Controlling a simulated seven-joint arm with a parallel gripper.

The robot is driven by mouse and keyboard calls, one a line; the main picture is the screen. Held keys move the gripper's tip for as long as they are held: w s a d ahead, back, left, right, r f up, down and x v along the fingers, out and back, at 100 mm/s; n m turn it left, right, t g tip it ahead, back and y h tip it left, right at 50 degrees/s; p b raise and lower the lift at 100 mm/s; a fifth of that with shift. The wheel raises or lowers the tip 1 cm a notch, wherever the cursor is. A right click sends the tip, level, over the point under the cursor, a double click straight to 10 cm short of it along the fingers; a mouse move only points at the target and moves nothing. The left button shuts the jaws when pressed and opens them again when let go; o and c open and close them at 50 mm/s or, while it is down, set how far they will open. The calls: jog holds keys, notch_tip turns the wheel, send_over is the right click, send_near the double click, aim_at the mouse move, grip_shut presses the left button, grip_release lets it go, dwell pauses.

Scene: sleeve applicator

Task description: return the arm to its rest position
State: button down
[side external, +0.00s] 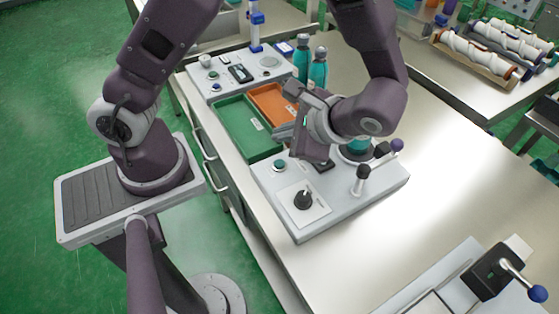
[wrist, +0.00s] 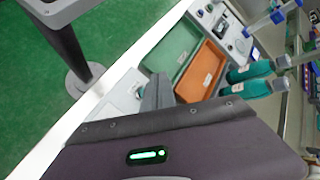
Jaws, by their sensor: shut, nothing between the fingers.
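My gripper (side external: 284,132) hangs above the front edge of the orange tray and the near control panel, its fingers pointing left in the side external view. In the wrist view my gripper's grey fingers (wrist: 155,92) are together with nothing between them. The near grey control panel (side external: 268,195) lies under my wrist, with a black knob (side external: 304,200), a green button (side external: 280,165) and a lever with a purple ball (side external: 397,146). My wrist hides part of this panel and the base of a teal part (side external: 357,146).
A green tray (side external: 245,128) and an orange tray (side external: 268,99) lie behind the near panel. Two teal bottles (side external: 318,70) stand beyond them. A second panel (side external: 215,90) with a blue-topped post (side external: 256,22) is at the back.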

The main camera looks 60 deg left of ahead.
jog(key=s+r+n+t+h, duration=0.3)
jog(key=s+r+h, duration=0.1)
jog(key=r, duration=0.4)
jog(key=s+r+n+t+h, duration=0.3)
jog(key=s+r+t+h, duration=0.1)
jog(key=r, duration=0.4)
jog(key=shift+s+a+n+t+h, duration=0.3)
jog(key=shift+s+a+h, duration=0.15)
jog(key=shift+s, duration=0.2)
dwell(3.2)
